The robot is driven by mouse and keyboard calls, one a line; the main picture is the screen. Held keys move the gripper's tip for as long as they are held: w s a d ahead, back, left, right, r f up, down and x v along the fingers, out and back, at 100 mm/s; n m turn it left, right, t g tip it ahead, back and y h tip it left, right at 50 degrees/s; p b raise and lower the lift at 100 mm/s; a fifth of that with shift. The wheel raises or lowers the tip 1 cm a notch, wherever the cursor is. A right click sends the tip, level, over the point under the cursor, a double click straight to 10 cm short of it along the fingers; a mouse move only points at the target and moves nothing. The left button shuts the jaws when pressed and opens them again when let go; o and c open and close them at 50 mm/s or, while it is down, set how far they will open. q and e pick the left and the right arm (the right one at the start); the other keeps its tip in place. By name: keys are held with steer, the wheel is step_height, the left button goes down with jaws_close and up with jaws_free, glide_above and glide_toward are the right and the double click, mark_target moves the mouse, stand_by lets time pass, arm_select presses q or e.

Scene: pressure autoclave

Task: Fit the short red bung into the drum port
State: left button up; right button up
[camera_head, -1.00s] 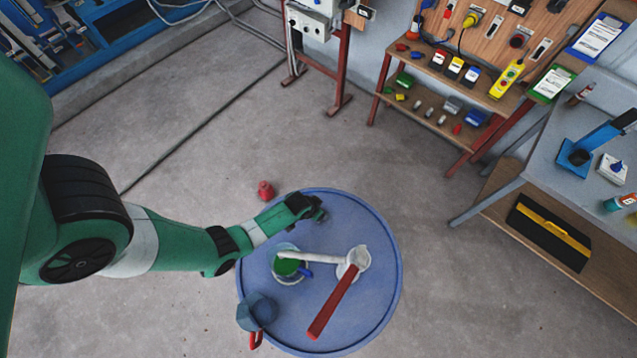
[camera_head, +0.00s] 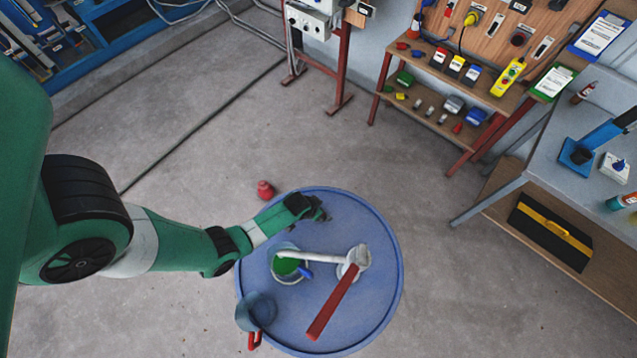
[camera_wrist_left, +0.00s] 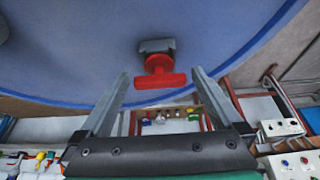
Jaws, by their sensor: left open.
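A red T-handled piece with a grey block behind it (camera_wrist_left: 158,65), which looks like the bung, shows against the blue drum top (camera_wrist_left: 85,50) in the left wrist view. It lies beyond and between the spread fingertips of my left gripper (camera_wrist_left: 160,85), which is open and empty. In the head view my left gripper (camera_head: 320,210) is over the far edge of the blue drum top (camera_head: 375,290), and I cannot see this red piece there. A round fitting with a green centre (camera_head: 286,266) is on the drum; I cannot tell whether it is the port. My right gripper is not in view.
A white fitting with a long red handle (camera_head: 332,303) lies across the drum top. A grey-blue vessel with a red handle (camera_head: 262,308) is at its lower-left edge. A small red object (camera_head: 265,190) is just outside the rim. Shelves and a bench stand to the right.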

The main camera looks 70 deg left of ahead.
arm_select(q)
steer(key=p+v, duration=0.8)
steer(key=v, duration=0.3)
steer(key=shift+r, duration=0.15)
